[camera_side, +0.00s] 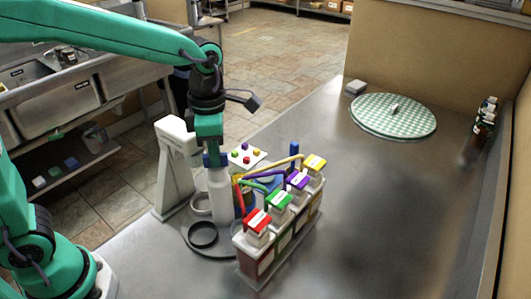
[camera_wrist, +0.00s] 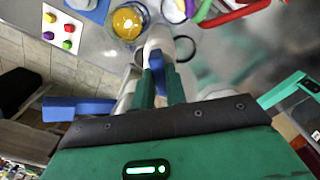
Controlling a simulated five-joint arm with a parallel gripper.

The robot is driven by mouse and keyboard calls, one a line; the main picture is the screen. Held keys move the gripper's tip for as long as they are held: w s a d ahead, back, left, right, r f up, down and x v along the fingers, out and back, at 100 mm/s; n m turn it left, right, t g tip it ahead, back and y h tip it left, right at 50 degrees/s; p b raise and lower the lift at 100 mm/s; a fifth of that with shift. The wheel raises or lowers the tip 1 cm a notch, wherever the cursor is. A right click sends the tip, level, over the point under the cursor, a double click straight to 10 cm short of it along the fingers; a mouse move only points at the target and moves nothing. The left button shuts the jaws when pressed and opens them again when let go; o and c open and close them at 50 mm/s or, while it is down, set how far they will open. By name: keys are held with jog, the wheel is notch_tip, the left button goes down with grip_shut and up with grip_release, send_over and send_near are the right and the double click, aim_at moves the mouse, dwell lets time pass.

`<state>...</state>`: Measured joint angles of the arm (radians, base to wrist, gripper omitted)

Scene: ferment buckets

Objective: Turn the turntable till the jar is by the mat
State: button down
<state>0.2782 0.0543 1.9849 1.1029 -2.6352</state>
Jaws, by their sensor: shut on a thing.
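My gripper (camera_side: 213,163) is shut on the blue top of a white bottle-like thing (camera_side: 218,188), which stands upright below it. In the wrist view a blue piece (camera_wrist: 157,63) sits between the fingers. A clear jar with orange contents (camera_wrist: 128,20) shows at the top of the wrist view. A round green-and-white checked disc (camera_side: 380,122) with a small piece at its middle lies far from my gripper, at the back right. I cannot tell which round piece is the turntable, or which thing is the mat.
Several buckets with coloured lids (camera_side: 278,203) and coloured tubes stand right of my gripper. A white stand (camera_side: 174,165) is close on its left. A white card with coloured pieces (camera_side: 240,163) lies behind. Dark bottles (camera_side: 484,122) stand far right. The right table area is clear.

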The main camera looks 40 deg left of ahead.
jog(key=shift+r, duration=0.1)
jog(key=c, duration=1.4)
grip_release()
jog(key=shift+c, duration=0.2)
jog(key=shift+r, duration=3.9)
